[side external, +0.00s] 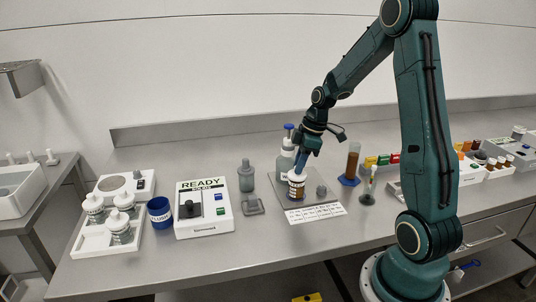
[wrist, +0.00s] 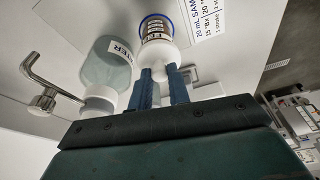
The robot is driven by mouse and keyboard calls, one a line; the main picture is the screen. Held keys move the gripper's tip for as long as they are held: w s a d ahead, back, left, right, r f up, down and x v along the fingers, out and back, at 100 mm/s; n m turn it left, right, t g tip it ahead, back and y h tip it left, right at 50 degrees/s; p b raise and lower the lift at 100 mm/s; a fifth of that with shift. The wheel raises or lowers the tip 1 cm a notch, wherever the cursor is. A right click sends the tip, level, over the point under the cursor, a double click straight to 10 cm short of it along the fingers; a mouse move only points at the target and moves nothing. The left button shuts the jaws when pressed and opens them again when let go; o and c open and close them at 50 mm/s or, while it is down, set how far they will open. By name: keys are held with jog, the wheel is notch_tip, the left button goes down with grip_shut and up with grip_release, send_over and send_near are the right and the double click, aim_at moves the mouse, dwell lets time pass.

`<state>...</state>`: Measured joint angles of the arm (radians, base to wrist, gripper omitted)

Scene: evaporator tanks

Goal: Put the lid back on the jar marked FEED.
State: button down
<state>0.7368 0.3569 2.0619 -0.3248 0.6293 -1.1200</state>
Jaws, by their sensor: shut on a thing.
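My gripper (side external: 300,160) points down at the steel bench and is shut on a white lid (side external: 297,175) by its top. In the wrist view, the fingers (wrist: 164,76) close around the lid's knob, and the white lid (wrist: 160,54) lies just beyond them. A jar (side external: 296,190) with a banded label and dark amber contents is directly under the lid; it also shows in the wrist view (wrist: 154,30) with a blue rim. Lid and jar look in line, but I cannot tell whether the lid is seated or slightly above. The jar's marking is too small to read.
A wash bottle (side external: 285,155) stands close behind the jar; in the wrist view (wrist: 105,65) it is beside my fingers. A printed card (side external: 315,212) lies in front. A READY device (side external: 203,210), blue cup (side external: 160,213) and tray of white-lidded jars (side external: 85,238) stand left; an amber cylinder (side external: 352,163) stands right.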

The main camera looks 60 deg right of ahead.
dwell(0.8)
jog(key=c, duration=0.8)
grip_release()
jog(key=shift+o, duration=0.2)
jog(key=shift+r, duration=0.1)
jog(key=shift+r, duration=3.4)
grip_shut()
